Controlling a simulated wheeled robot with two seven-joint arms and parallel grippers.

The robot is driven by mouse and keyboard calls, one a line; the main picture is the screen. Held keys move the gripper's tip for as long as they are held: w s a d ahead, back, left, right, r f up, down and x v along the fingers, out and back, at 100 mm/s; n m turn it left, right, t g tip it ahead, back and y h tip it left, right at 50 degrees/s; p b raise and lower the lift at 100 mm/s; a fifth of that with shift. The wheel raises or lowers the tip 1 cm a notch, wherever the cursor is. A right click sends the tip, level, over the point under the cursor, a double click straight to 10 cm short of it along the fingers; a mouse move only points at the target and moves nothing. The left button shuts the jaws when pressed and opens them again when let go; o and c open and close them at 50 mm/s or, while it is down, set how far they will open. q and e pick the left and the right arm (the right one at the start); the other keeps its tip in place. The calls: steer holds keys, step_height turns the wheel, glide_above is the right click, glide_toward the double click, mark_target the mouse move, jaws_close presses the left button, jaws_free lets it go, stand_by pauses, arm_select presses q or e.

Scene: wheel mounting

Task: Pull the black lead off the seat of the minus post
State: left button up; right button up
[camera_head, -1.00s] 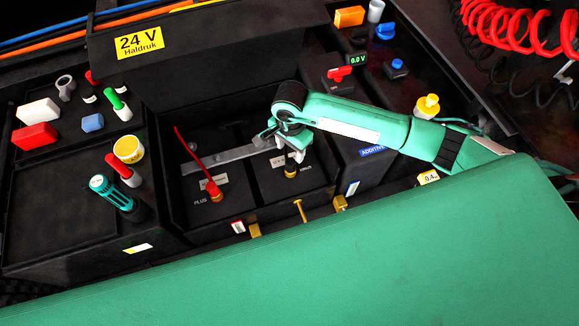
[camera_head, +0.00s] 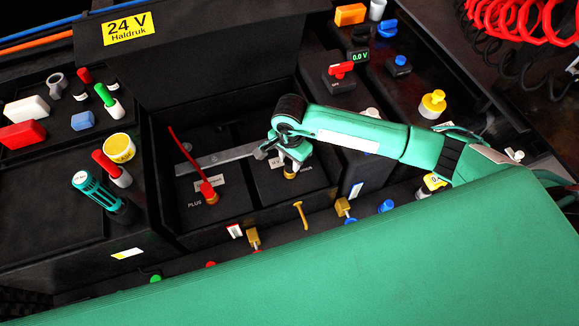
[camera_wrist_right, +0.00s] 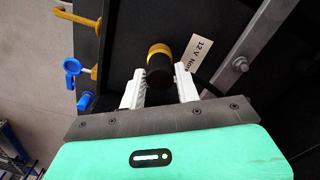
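The minus post (camera_head: 289,174) shows as a gold collar in the right battery compartment in the head view, under my right gripper (camera_head: 288,160). In the wrist view my right gripper (camera_wrist_right: 160,76) points down at it, with a white finger on each side of a black round end (camera_wrist_right: 160,72), which looks like the black lead. The black end sits on the gold seat (camera_wrist_right: 159,50). Narrow gaps seem to show beside it, so the fingers look open around it. In the head view the black lead is mostly hidden by my gripper. My left gripper is out of view.
A red lead (camera_head: 187,154) stands at the plus post on the left. A grey metal bar (camera_head: 215,157) crosses the compartments close beside my gripper. A raised black lid (camera_head: 220,65) stands behind. A brass hook (camera_head: 301,214) rises in front.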

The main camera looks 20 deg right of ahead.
mark_target(290, 161)
jaws_close()
steer(key=shift+r, duration=0.1)
steer(key=shift+w+r, duration=0.1)
steer(key=shift+r, duration=0.15)
steer(key=shift+r+p, duration=0.3)
steer(key=shift+r, duration=0.45)
steer(key=shift+r, duration=0.25)
steer(key=shift+r+p, duration=0.95)
steer(key=shift+r, duration=1.5)
